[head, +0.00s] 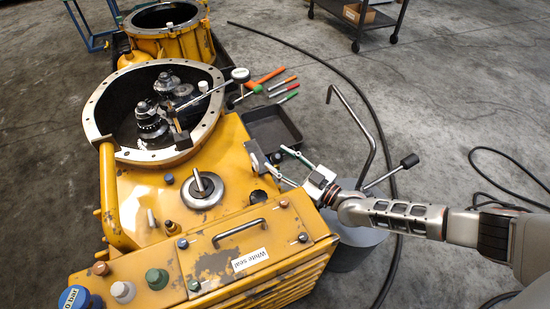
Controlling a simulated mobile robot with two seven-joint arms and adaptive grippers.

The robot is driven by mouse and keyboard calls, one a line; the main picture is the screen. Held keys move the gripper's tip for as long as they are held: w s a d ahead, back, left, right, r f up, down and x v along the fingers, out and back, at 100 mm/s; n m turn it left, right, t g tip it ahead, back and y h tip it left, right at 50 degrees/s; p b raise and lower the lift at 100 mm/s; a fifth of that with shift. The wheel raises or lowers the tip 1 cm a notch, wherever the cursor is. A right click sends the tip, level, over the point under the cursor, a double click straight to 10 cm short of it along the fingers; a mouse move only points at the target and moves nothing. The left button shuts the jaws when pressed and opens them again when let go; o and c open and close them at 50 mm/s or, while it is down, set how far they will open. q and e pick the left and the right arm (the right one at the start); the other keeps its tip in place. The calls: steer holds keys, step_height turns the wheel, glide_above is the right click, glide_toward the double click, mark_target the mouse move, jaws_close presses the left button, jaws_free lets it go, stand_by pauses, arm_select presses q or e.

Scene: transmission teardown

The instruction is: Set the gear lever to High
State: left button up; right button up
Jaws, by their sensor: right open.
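The yellow transmission housing (150,195) stands at the left, with a large open round flange showing gears inside. A short metal handle (201,184) stands on a round plate on its top. A rod with a black knob (409,161) rises at a slant to the right of my gripper. I cannot tell for sure which of these is the gear lever, and no High mark is readable. My right gripper (275,159) is open beside the housing's right edge, its fingertips near a small dark and grey fitting (256,156). I see nothing clearly held. My left gripper is not in view.
A black tray (271,131) and several coloured-handled tools (284,87) lie beyond my gripper. A bent metal rod (359,121) and a grey drum (350,252) stand close to my right arm. A black hose (305,52) crosses the floor. A cart (368,17) stands behind.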

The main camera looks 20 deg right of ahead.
steer(key=shift+w+a+f, duration=0.1)
steer(key=shift+w+a, duration=0.25)
steer(key=shift+w, duration=0.25)
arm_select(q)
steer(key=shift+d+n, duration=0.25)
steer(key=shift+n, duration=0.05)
arm_select(e)
steer(key=shift+w+a, duration=0.1)
steer(key=shift+w, duration=0.1)
jaws_close()
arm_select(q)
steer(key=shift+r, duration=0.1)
arm_select(e)
steer(key=shift+r, duration=0.2)
